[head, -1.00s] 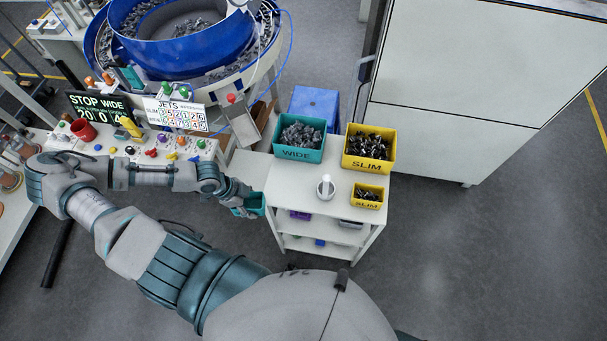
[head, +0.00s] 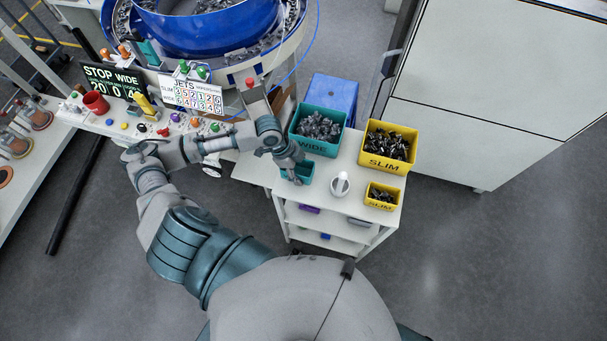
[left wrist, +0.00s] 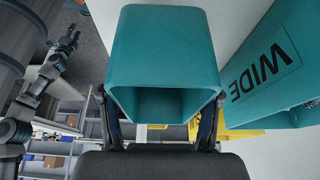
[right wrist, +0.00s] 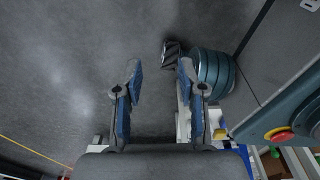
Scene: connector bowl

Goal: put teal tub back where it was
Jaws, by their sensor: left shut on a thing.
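The small teal tub (head: 301,172) is at the left part of the white cart top, in front of the large teal WIDE bin (head: 318,146). My left gripper (head: 290,167) is shut on it. In the left wrist view the tub (left wrist: 165,50) sits between the two fingers and its inside looks empty. The WIDE bin (left wrist: 270,75) is close on its right there. Whether the tub touches the cart top I cannot tell. My right gripper (right wrist: 158,90) is open and empty over the grey floor, seen only in the right wrist view.
On the cart top (head: 330,203) stand a white bottle-like thing (head: 340,184), a large yellow SLIM bin (head: 388,162) and a small yellow SLIM tub (head: 382,197). A blue stool (head: 334,92) is behind. The blue bowl feeder (head: 205,35) and control panel lie to the left.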

